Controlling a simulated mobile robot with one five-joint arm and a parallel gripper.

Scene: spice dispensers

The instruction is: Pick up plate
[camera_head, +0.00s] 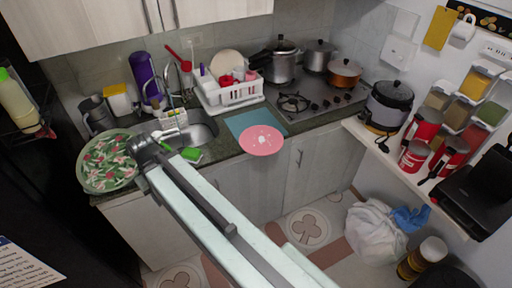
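A pink round plate (262,141) with a pale pattern lies at the front edge of the counter, partly over a teal mat (240,118). A larger round green plate or tray (92,178) with a pink and white leafy pattern lies at the counter's left end. My arm reaches in from the lower right. My gripper (148,150) is at its far end, by the right rim of the green round piece and left of the pink plate. Whether it touches the green piece is unclear. Its fingers are too small and dark to read.
A sink (200,133) with a faucet is behind my gripper, with a green sponge (191,154) in front. A white dish rack (232,96) stands behind the mat. Pots stand on and behind the stove (310,101). A shelf at right holds a cooker (388,104) and red canisters.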

